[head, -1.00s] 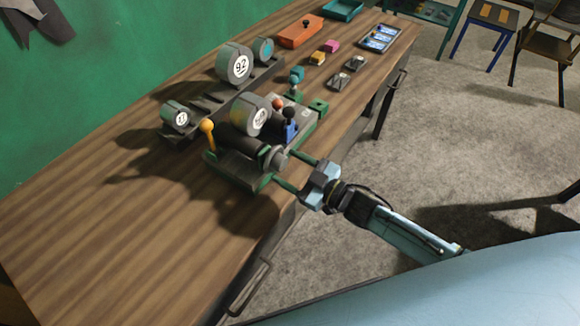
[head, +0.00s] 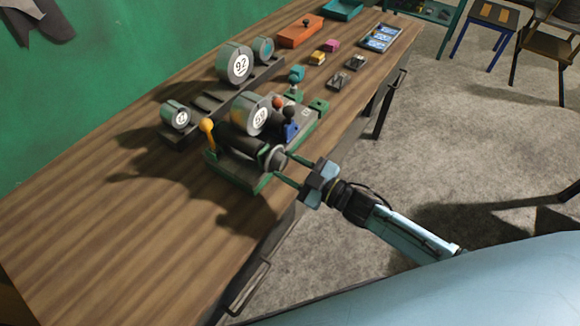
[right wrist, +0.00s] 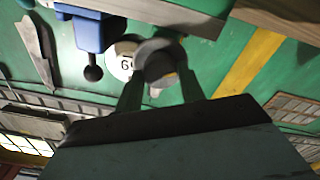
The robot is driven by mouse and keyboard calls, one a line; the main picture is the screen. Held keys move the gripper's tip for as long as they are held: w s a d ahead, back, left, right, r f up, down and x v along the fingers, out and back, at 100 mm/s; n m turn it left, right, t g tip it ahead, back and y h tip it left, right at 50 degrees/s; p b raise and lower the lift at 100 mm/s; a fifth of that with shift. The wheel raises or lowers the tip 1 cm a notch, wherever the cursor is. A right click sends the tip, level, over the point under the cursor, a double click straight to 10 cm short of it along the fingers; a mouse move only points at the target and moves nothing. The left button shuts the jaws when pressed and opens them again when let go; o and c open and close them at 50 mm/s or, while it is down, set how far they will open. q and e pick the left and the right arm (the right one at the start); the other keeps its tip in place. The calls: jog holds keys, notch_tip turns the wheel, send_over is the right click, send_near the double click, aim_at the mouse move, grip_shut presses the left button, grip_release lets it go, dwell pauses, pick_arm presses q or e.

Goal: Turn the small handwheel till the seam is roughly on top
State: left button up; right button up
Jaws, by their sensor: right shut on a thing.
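The small handwheel (head: 276,158) is a dark grey round part at the near end of a green-based machine (head: 228,171) at the table edge. My right gripper (head: 284,170) reaches it from the lower right. In the right wrist view its two fingers (right wrist: 160,78) stand on either side of the grey wheel (right wrist: 160,56) and are shut on it. A grey drum with a white numbered face (head: 260,119) sits behind the handwheel. I cannot make out the seam in either view. My left gripper is not in view.
A yellow-knobbed lever (head: 207,126) and a blue block with a black knob (head: 290,128) stand close by on the machine. A rack with numbered drums (head: 239,65) is behind. The left part of the wooden table (head: 90,235) is bare.

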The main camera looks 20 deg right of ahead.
jog(key=shift+n, duration=0.9)
jog(key=o, duration=1)
jog(key=b+v, duration=0.1)
jog(key=v, duration=1.2)
jog(key=shift+s+d, duration=0.15)
